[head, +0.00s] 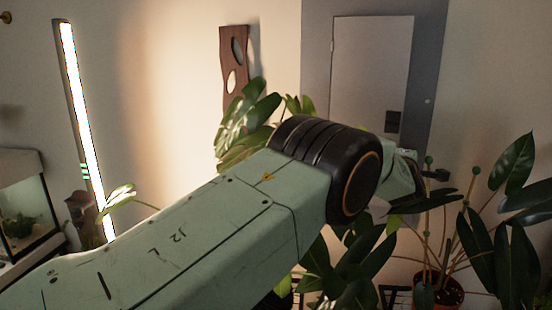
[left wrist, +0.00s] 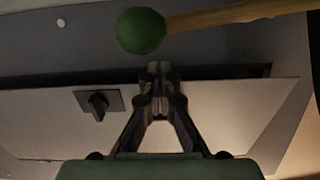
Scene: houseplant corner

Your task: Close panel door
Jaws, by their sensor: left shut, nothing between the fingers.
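The panel door (head: 372,70) is a pale flat panel in a grey surround, at the back right of the head view. A dark latch (head: 393,122) sits on its right side. In the left wrist view the door (left wrist: 230,110) spans the frame, with a black knob on a square plate (left wrist: 97,102). A dark gap runs along its upper edge there, so it looks ajar. My left gripper (left wrist: 159,70) is shut and empty, its fingertips over that edge; I cannot tell whether they touch. In the head view my left arm hides the door's lower part. My right gripper is out of view.
A green ball on a wooden stake (left wrist: 140,30) is close to my left fingertips. A potted plant (head: 437,292) with stakes stands at right. Leafy plants (head: 250,120) surround my arm. A light tube (head: 84,120) and a terrarium (head: 25,215) are at left.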

